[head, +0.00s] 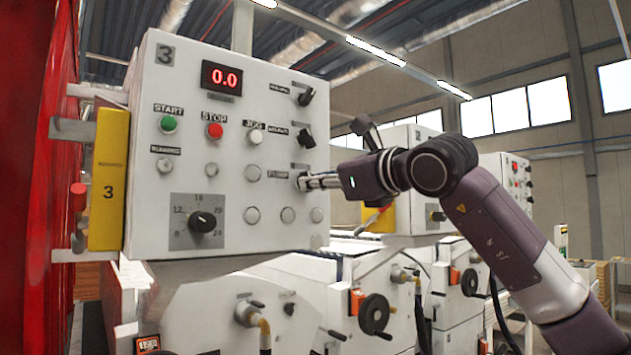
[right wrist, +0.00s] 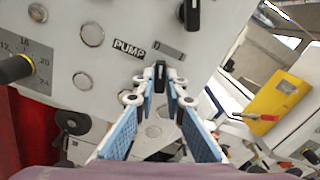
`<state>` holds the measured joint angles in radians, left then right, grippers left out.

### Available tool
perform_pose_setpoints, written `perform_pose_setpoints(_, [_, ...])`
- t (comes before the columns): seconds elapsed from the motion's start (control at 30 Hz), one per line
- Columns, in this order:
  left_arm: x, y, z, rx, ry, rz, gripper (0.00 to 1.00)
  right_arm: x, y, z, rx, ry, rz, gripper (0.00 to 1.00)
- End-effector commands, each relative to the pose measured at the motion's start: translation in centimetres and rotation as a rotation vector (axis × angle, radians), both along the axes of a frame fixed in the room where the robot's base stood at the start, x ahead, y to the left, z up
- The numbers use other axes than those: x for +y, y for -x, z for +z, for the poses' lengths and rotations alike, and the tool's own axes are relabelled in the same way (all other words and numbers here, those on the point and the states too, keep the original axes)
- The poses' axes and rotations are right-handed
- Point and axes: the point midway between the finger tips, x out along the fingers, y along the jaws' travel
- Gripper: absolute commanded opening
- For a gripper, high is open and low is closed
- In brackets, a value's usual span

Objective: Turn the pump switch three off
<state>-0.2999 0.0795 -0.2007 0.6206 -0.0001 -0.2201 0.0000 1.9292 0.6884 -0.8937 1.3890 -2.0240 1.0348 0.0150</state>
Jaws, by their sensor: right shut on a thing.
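The control panel (head: 235,190) numbered 3 is a white box at the left of the head view. Its black pump switch (right wrist: 160,74) sits beside the PUMP label (right wrist: 129,49), which also shows in the head view (head: 279,174). My right gripper (right wrist: 160,82) is shut on the pump switch, one blue-padded finger on each side of it. In the head view my right gripper (head: 304,181) reaches the panel from the right and its fingertips mostly hide the switch. The switch's exact angle is hard to tell there. My left gripper is not in view.
Above the pump switch are two more black switches (head: 305,137). Start (head: 168,124) and stop (head: 214,130) buttons, a dial (head: 202,221) and a red 0.0 display (head: 222,78) share the panel. White machines with handwheels (head: 374,314) stand below and behind.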

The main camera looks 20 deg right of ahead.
Motion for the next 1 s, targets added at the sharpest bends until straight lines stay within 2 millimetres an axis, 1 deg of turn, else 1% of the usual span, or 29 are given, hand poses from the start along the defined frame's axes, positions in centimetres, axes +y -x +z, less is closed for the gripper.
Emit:
perform_pose_setpoints(0.1, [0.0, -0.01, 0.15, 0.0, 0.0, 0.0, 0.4, -0.02, 0.04, 0.1, -0.023, 0.061, 0.0, 0.0])
perform_pose_setpoints(0.33, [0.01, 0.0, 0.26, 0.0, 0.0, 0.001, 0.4, -0.01, 0.05, 0.1, -0.051, 0.135, 0.0, 0.0])
perform_pose_setpoints(0.87, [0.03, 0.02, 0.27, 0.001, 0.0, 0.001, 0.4, -0.01, 0.05, 0.1, -0.061, 0.161, 0.0, 0.0])
perform_pose_setpoints(0.9, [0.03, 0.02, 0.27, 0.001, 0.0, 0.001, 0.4, -0.01, 0.05, 0.1, -0.062, 0.161, 0.0, 0.12])
perform_pose_setpoints(1.0, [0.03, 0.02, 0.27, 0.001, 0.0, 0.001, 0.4, -0.01, 0.05, 0.09, -0.061, 0.161, 0.0, 0.23])
